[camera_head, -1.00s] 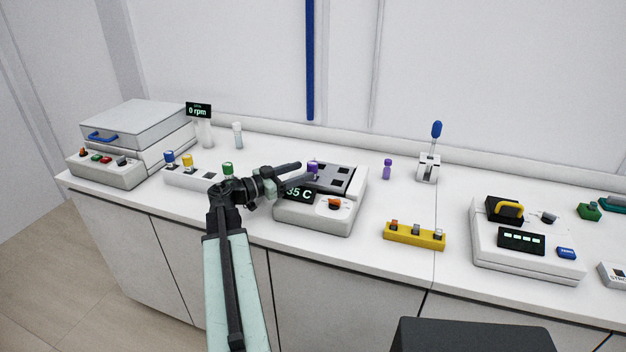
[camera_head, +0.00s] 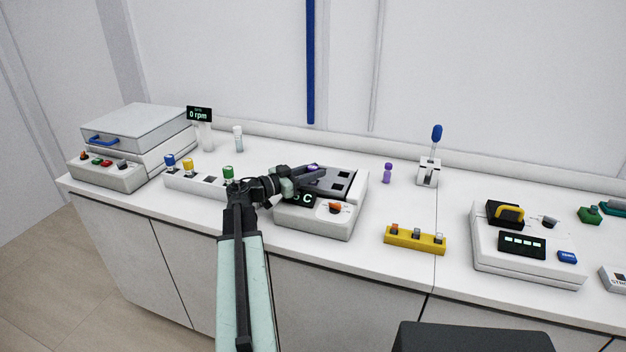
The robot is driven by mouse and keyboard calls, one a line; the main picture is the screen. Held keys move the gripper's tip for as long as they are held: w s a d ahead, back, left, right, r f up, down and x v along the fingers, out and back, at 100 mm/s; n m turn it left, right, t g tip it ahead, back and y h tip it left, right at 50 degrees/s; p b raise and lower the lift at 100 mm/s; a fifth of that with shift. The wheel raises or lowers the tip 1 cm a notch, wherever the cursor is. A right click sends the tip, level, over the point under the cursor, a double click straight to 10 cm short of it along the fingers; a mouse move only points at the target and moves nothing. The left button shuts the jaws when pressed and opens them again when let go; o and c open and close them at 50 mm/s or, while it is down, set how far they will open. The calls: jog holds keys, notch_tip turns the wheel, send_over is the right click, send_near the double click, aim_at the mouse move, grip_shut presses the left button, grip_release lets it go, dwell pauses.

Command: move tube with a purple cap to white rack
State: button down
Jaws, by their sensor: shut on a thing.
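The purple-capped tube (camera_head: 312,168) is at the heater block with the temperature display, at the block's upper left. My gripper (camera_head: 312,175) is shut on it; the fingers hide most of the tube, and I cannot tell whether its lower end is still in a hole. The white rack (camera_head: 210,181) lies to the left of the block. It holds a blue-capped tube (camera_head: 169,160), a yellow-capped tube (camera_head: 188,164) and a green-capped tube (camera_head: 229,172), with a dark empty slot between yellow and green. My arm passes in front of its right end.
The heater block (camera_head: 318,220) stands under my gripper. A loose purple item (camera_head: 387,173) stands to its right, by a white stand (camera_head: 428,173) with a blue-topped tool. A yellow rack (camera_head: 414,239) lies at the front right. A boxy centrifuge-like device (camera_head: 130,145) is at far left.

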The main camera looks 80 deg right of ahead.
notch_tip(320, 180, up, 13)
jog(key=p, duration=1.3)
jog(key=shift+r+p, duration=1.5)
jog(key=shift+r, duration=0.1)
notch_tip(320, 180, up, 3)
jog(key=p, duration=0.3)
